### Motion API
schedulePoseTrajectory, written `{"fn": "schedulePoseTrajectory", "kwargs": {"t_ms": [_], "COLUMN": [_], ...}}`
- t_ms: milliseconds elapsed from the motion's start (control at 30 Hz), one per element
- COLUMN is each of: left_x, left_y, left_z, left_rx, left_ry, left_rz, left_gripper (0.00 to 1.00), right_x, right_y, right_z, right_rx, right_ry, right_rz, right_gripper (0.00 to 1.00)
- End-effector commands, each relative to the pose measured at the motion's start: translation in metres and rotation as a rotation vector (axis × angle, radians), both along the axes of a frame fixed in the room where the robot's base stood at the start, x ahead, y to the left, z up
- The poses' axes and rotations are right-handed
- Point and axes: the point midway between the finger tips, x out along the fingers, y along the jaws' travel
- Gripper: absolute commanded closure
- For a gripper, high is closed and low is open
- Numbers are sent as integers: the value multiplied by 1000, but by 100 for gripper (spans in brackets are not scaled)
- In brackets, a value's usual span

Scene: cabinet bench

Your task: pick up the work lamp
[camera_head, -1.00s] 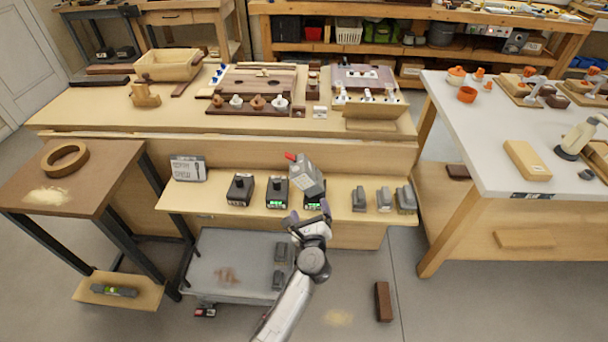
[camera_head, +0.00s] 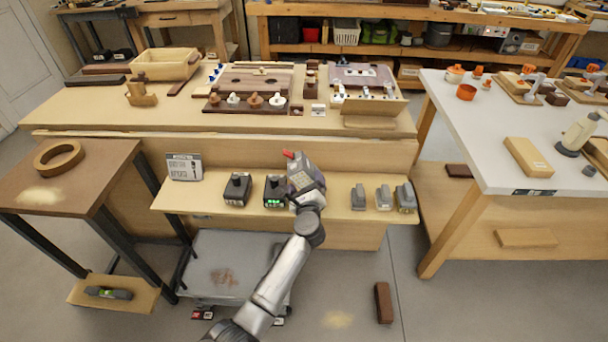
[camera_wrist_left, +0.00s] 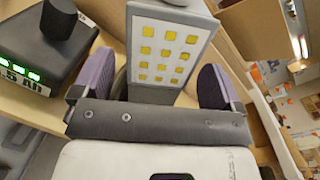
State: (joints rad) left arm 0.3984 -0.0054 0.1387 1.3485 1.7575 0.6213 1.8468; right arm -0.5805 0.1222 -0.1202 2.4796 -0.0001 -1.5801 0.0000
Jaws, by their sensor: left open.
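The work lamp (camera_head: 303,169) is a grey block with a red part on top, standing tilted toward the right end of the row of black chargers on the front shelf. The left wrist view shows its face, a panel of yellow LED squares (camera_wrist_left: 163,52). My left gripper (camera_head: 307,192) is at the lamp's near side. In the left wrist view the purple pads of the gripper (camera_wrist_left: 158,82) stand on either side of the lamp, apart, with gaps visible. The lamp's lower part is hidden by my gripper. My right gripper is not in view.
Black chargers (camera_head: 237,189) stand left of the lamp, one with green lights (camera_head: 273,191). Several grey batteries (camera_head: 382,197) stand to its right. A sign (camera_head: 184,167) is at the shelf's left end. The workbench front (camera_head: 250,152) rises behind the shelf (camera_head: 335,212).

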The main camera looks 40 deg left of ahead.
Motion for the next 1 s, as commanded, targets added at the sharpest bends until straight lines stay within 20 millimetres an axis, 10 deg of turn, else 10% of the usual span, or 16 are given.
{"fn": "schedulePoseTrajectory", "kwargs": {"t_ms": [600, 1000], "left_x": [28, 27], "left_y": [27, 27], "left_z": [1, 1], "left_rx": [1, 1], "left_ry": [0, 0], "left_rz": [1, 1], "left_gripper": [8, 46], "right_x": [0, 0], "right_y": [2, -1], "right_z": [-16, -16], "right_rx": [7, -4], "right_ry": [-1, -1], "right_rz": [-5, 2], "right_gripper": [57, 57]}}
